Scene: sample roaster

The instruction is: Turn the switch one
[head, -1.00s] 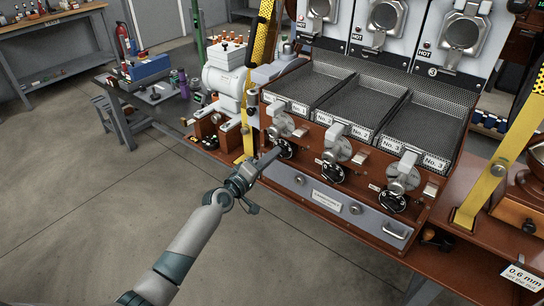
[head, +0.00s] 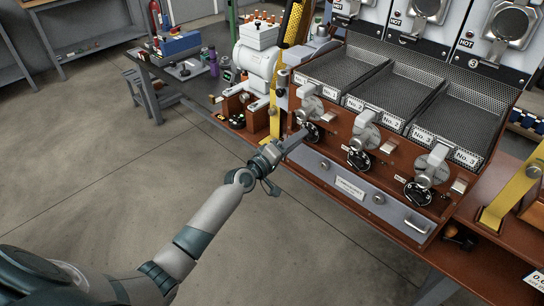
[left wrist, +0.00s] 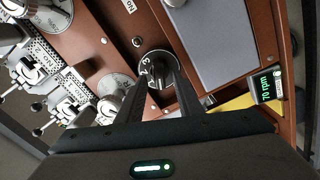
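Switch one (head: 311,131) is a round black dial with white marks on the brown wooden front, below the No. 1 tray. It also shows in the left wrist view (left wrist: 158,68), where its raised knob lies between my fingertips. My left gripper (head: 302,135) reaches it from the front left. In the left wrist view the two dark fingers (left wrist: 160,78) stand apart, one on each side of the knob. A gap seems to show beside the knob; firm contact cannot be made out. The fingers hide part of the dial. My right gripper is not in view.
Two similar black dials, switch two (head: 359,160) and switch three (head: 418,192), sit to the right. Metal levers and discs are just above the dials. A grey drawer panel (head: 350,188) lies below. A yellow post (head: 275,120) stands close left. The floor in front is clear.

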